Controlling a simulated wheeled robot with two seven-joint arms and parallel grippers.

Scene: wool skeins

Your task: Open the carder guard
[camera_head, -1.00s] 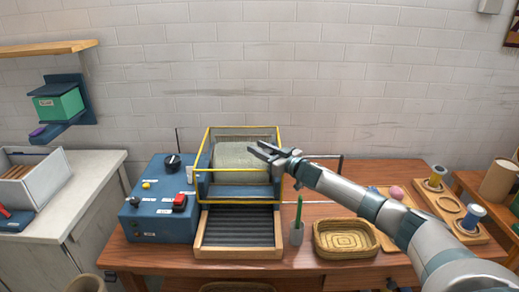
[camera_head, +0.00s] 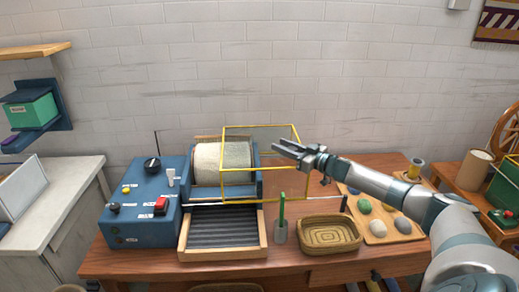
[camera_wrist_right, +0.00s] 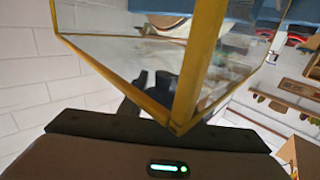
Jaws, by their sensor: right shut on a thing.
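The carder guard (camera_head: 300,170) is a clear box with a yellow frame. It stands to the right of centre over the carder, covering only the right part of the pale drum (camera_head: 207,163); the drum's left part is bare. My right gripper (camera_head: 284,146) reaches in from the right and is shut at the guard's upper right side. In the right wrist view, the guard's yellow frame (camera_wrist_right: 200,60) fills the near foreground and the dark fingers (camera_wrist_right: 152,92) show behind its clear panel. Exactly which part they grip is hard to see. My left gripper is not in view.
A blue control box (camera_head: 142,205) with knobs and a red switch stands left of the carder. A ribbed feed tray (camera_head: 223,228) lies in front. A green-handled tool in a cup (camera_head: 281,225), a woven basket (camera_head: 330,234) and a wooden board with coloured balls (camera_head: 378,237) stand to the right.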

